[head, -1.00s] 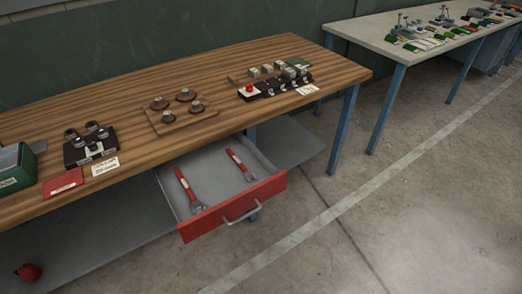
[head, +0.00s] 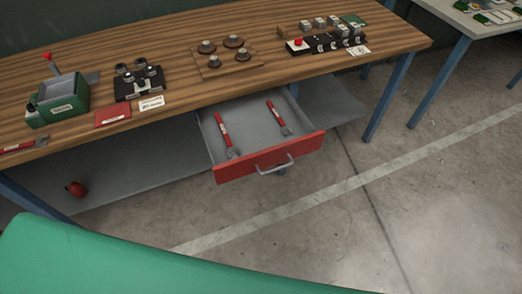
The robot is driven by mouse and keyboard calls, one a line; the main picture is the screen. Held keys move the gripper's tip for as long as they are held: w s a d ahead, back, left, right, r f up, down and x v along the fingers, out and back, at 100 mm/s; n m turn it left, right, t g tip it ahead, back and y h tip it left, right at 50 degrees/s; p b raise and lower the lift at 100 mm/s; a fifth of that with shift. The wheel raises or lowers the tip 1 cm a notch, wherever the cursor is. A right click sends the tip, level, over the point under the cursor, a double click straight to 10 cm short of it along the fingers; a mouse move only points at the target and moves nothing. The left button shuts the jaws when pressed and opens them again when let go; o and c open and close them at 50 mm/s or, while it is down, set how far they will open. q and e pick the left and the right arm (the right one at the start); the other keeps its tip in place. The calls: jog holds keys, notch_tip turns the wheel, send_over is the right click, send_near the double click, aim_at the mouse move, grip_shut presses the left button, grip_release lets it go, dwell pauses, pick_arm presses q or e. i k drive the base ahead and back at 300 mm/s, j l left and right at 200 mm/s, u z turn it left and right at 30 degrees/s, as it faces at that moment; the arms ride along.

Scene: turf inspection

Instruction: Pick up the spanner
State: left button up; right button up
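Two red-handled tools with grey metal heads, which look like spanners, lie apart in an open drawer under the wooden workbench. The left spanner (head: 225,130) is the longer-looking one, and its head points to the drawer front. The right spanner (head: 276,114) also has its head towards the front. A further red-handled tool (head: 17,147) lies at the bench's left front edge, cut off by the picture edge, so I cannot tell its kind. The drawer (head: 270,158) has a red front and a grey handle. Neither of my grippers is in view.
The wooden bench (head: 185,60) carries a green box (head: 62,103), a red booklet (head: 112,116), a black fixture, a board with round parts and a block with a red button. A red round object (head: 76,189) lies on the lower shelf. Floor before the drawer is clear.

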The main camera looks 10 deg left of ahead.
aim_at(39, 142)
jog(key=u, duration=2.15)
jog(key=j, duration=0.1)
